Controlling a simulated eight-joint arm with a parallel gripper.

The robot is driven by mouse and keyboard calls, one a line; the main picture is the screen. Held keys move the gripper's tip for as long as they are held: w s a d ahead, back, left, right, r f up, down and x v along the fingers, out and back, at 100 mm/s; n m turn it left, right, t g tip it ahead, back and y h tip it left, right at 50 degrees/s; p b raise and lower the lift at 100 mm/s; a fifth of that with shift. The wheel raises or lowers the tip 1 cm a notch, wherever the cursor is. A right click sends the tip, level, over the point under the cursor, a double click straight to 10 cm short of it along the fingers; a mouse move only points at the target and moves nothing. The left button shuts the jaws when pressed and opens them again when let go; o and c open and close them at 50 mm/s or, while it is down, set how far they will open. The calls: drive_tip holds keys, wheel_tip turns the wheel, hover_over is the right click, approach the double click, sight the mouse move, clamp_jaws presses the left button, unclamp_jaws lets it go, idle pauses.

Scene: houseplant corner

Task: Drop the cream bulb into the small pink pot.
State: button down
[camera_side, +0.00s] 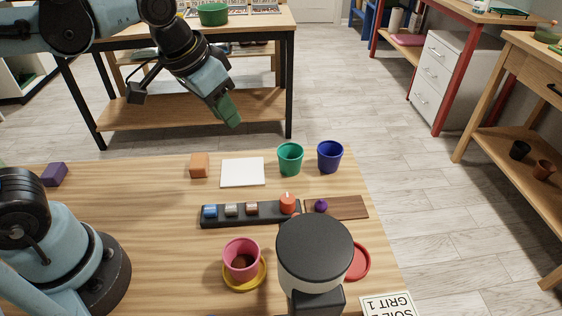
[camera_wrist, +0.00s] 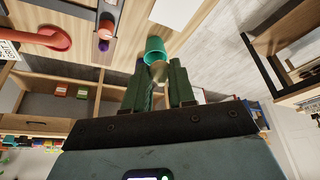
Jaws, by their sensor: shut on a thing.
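My gripper (camera_side: 230,115) is raised high behind the far edge of the table in the side view, its green fingers tilted downward. In the wrist view its fingers (camera_wrist: 160,80) are shut on the cream bulb (camera_wrist: 159,72), which shows between the fingertips. The bulb is hidden in the side view. The small pink pot (camera_side: 242,248) stands upright on a yellow saucer (camera_side: 240,287) at the front middle of the table, with dark brown material inside. The gripper is far behind and well above it. I cannot make out the pink pot in the wrist view.
Green (camera_side: 290,158) and blue (camera_side: 330,156) pots stand at the back right. A dark tray (camera_side: 223,219) with small items lies between them and the pink pot. A purple bulb (camera_side: 321,206) is on a brown board. A large black-topped object (camera_side: 315,245) partly hides a red saucer (camera_side: 361,262).

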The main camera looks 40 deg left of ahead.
drive_tip(key=s+d+f+m+g+h, duration=0.1)
drive_tip(key=s+d+f+m+h, duration=0.15)
drive_tip(key=s+d+m, duration=0.8)
drive_tip(key=s+d+f+n, duration=0.1)
drive_tip(key=d+f+n, duration=0.2)
drive_tip(key=d+f, duration=0.1)
drive_tip(key=shift+s+d+f, duration=0.2)
drive_tip(key=shift+s+d, duration=0.05)
drive_tip(key=shift+s, duration=0.15)
drive_tip(key=c, duration=0.8)
unclamp_jaws()
drive_tip(key=shift+c, duration=0.2)
drive_tip(key=shift+r, duration=0.15)
drive_tip(key=v, duration=1.2)
drive_tip(key=shift+w, duration=0.1)
